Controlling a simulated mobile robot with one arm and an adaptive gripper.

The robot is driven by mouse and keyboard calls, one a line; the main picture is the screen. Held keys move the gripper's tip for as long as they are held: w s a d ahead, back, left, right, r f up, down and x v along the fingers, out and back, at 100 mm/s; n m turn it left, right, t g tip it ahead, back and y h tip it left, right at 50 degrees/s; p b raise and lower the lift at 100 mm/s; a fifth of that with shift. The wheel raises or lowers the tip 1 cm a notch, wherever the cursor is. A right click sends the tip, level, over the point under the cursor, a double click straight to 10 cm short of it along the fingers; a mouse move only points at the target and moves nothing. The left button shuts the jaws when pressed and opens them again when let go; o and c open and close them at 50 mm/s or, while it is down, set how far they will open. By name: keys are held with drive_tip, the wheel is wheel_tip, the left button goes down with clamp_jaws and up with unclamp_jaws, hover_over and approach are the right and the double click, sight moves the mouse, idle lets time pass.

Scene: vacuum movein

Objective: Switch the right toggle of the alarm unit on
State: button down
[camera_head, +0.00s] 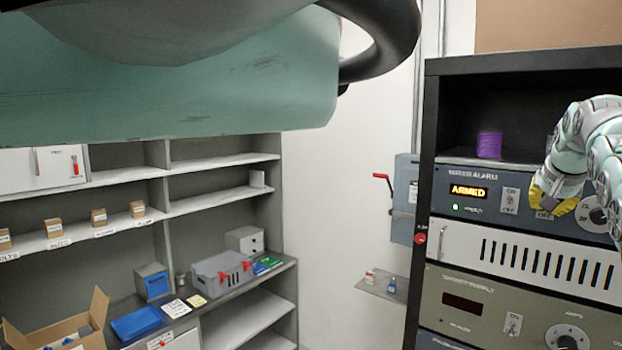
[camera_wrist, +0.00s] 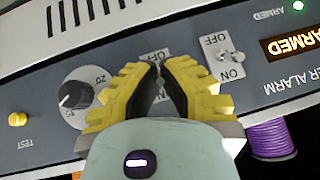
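The alarm unit (camera_head: 470,176) is a blue-grey panel in the black rack, with a lit orange "ARMED" display. It fills the wrist view (camera_wrist: 262,88) nearly upside down. Its left toggle (camera_head: 509,200) also shows in the wrist view (camera_wrist: 224,56), clear of my fingers. My yellow-fingered gripper (camera_head: 548,203) is at the right toggle and hides most of it in the head view. In the wrist view my gripper (camera_wrist: 161,68) has its fingertips a narrow gap apart, with the right toggle (camera_wrist: 160,84) between them. Contact and the lever's position are unclear.
A dial (camera_wrist: 76,95) and a yellow test button (camera_wrist: 17,119) sit beside the right toggle. A purple spool (camera_head: 489,145) stands on top of the unit. Below are a slotted white panel (camera_head: 462,240) and another unit with a toggle and dial (camera_head: 447,285).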

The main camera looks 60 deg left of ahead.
drive_tip(key=shift+s+a+f, duration=0.15)
drive_tip(key=shift+a+f, duration=0.05)
drive_tip(key=c, duration=1.4)
unclamp_jaws()
drive_tip(key=o, duration=0.4)
drive_tip(key=shift+d+r, duration=0.1)
drive_tip(key=shift+c, duration=0.2)
drive_tip(key=shift+d, duration=0.1)
drive_tip(key=v, duration=1.1)
drive_tip(key=shift+s+r, duration=0.15)
drive_tip(key=shift+r, duration=0.25)
